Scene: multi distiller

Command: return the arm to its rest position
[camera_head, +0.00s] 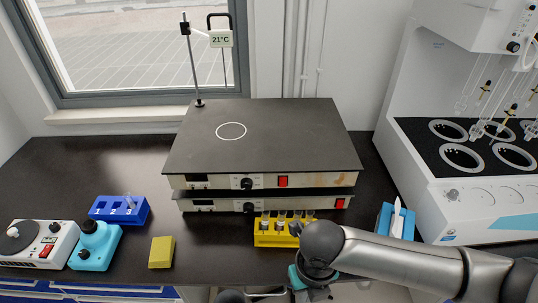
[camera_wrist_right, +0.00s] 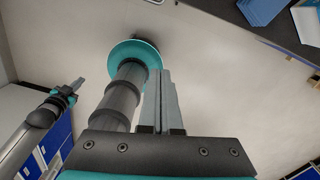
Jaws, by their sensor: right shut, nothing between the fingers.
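My right arm comes in from the right in the head view, and its wrist bends down in front of the counter's front edge. My right gripper (camera_head: 317,293) is at the bottom edge of that view, partly cut off. In the right wrist view its two grey fingers (camera_wrist_right: 160,73) lie together, with nothing between them, above the pale floor. My left gripper (camera_wrist_right: 76,85) shows small at the left of the wrist view, at the end of a grey arm; its finger opening is too small to tell.
The yellow vial rack (camera_head: 268,238) stands close behind my right wrist. A blue holder (camera_head: 384,220) and the white distiller (camera_head: 455,205) are to the right. Stacked hotplates (camera_head: 300,140) fill the counter's middle. A yellow block (camera_head: 161,252) and blue rack (camera_head: 103,214) stand left. Floor below is clear.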

